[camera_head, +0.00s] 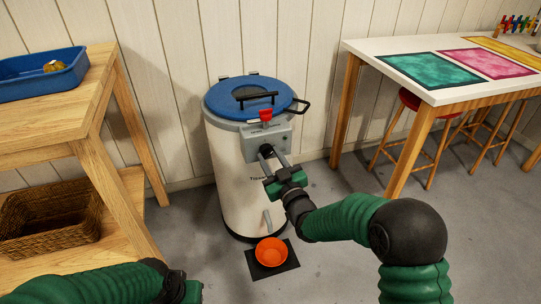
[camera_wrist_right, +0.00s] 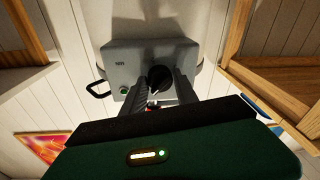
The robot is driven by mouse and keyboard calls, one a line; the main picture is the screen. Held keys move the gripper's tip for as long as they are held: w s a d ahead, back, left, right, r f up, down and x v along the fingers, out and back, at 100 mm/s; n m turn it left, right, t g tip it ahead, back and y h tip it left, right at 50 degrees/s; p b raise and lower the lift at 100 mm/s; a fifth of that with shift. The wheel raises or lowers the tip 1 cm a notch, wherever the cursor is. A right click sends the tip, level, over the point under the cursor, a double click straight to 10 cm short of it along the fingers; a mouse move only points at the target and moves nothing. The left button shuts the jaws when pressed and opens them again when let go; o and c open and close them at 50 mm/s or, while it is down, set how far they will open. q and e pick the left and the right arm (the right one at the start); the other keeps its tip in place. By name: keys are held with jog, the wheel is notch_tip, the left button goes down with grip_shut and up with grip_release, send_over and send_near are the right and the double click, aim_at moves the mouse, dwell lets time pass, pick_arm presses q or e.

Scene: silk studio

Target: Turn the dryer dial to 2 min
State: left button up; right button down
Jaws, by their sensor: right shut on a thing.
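The dryer (camera_head: 238,160) is a white upright cylinder with a blue lid (camera_head: 250,96), standing against the wall. A grey control box (camera_head: 280,136) is on its upper front, with a red part (camera_head: 265,115) above it. My right gripper (camera_head: 273,154) is at the front of this box, shut on the black dial. In the right wrist view the black dial (camera_wrist_right: 160,78) sits between the fingers of my right gripper (camera_wrist_right: 160,88). The dial's markings are too small to read. My left gripper (camera_head: 184,291) is low at the bottom left, and its fingers do not show clearly.
A wooden table (camera_head: 60,110) with a blue tray (camera_head: 40,82) stands left. A white-topped table (camera_head: 425,60) with coloured silks and red stools stands right. Grey floor lies open between.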

jog(key=m, duration=0.2)
jog(key=m+p, duration=0.1)
jog(key=m, duration=0.3)
jog(key=shift+s+a+f+t+h+p, duration=0.15)
jog(key=shift+f+t+h+p, duration=0.15)
jog(key=shift+h+p, duration=0.1)
jog(key=m+h+p, duration=0.1)
jog(key=m+p, duration=0.1)
jog(key=m, duration=0.4)
jog(key=m+h+p, duration=0.1)
jog(key=m+p, duration=0.1)
jog(key=m, duration=0.4)
jog(key=m+p, duration=0.3)
jog(key=m, duration=0.4)
jog(key=shift+s+a+r+h, duration=0.1)
jog(key=shift+a+r+h, duration=0.1)
jog(key=shift+h, duration=0.2)
jog(key=c, duration=1.1)
grip_release()
jog(key=shift+o, duration=0.7)
jog(key=shift+r, duration=0.1)
